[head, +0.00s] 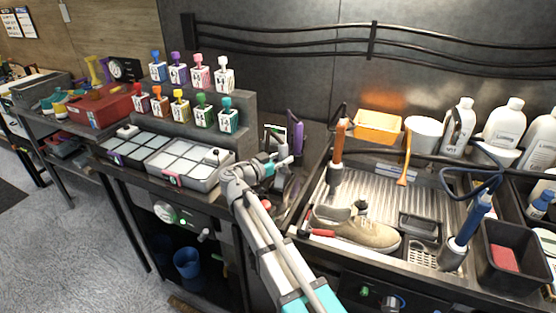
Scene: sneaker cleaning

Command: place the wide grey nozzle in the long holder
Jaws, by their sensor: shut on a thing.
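My gripper (284,158) is at the back of the counter, between the white compartment tray and the ribbed metal sink. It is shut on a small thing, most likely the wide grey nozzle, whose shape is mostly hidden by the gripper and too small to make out. A purple upright tool (297,137) stands just behind and to the right of the gripper. I cannot tell for sure which thing is the long holder.
The white compartment tray (182,187) lies left of my arm. A beige sneaker (365,232) lies in the sink (375,190), near an upright orange-handled tool (340,142) and a blue-handled tool (474,219). Coloured-top bottles stand on the grey steps (240,105). White bottles (503,122) stand at right.

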